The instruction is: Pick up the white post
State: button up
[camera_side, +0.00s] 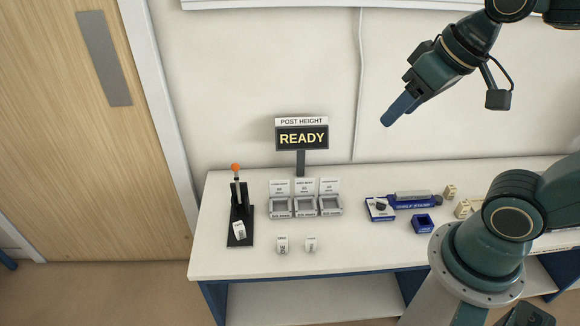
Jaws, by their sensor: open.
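Two small white blocks with dark print stand upright near the front of the white table, a left one (282,245) and a right one (310,245). They are post-like, but I cannot tell which one is the white post, as the print is too small to read. A cream block (449,191) and another cream block (462,208) stand at the right, near my arm. My gripper (388,118) is high above the back of the table, in front of the wall. It points down and left, is open, and is well apart from all the blocks. Its finger gap is hidden by the angle.
A sign reading POST HEIGHT, READY (302,138) stands behind three grey trays (305,206). A black stand with an orange-tipped lever (240,220) is at left. A blue tray (405,201) and a blue open box (422,224) are at right.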

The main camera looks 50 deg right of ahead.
jog(key=w+a+f+m+g, duration=0.15)
jog(key=w+m, duration=0.35)
jog(key=w, duration=0.8)
jog(key=m+g+y, duration=0.2)
jog(key=m+y, duration=0.2)
jog(key=m, duration=1.2)
send_over(240, 224)
jog(key=s+d, duration=0.2)
jog(key=d, duration=0.2)
notch_tip(240, 224, down, 36)
jog(key=shift+x, duration=4.2)
jog(key=shift+d+f, duration=0.1)
jog(key=shift+f, duration=0.05)
jog(key=shift+x, duration=2.5)
jog(key=shift+s, duration=0.1)
jog(key=shift+c, duration=0.4)
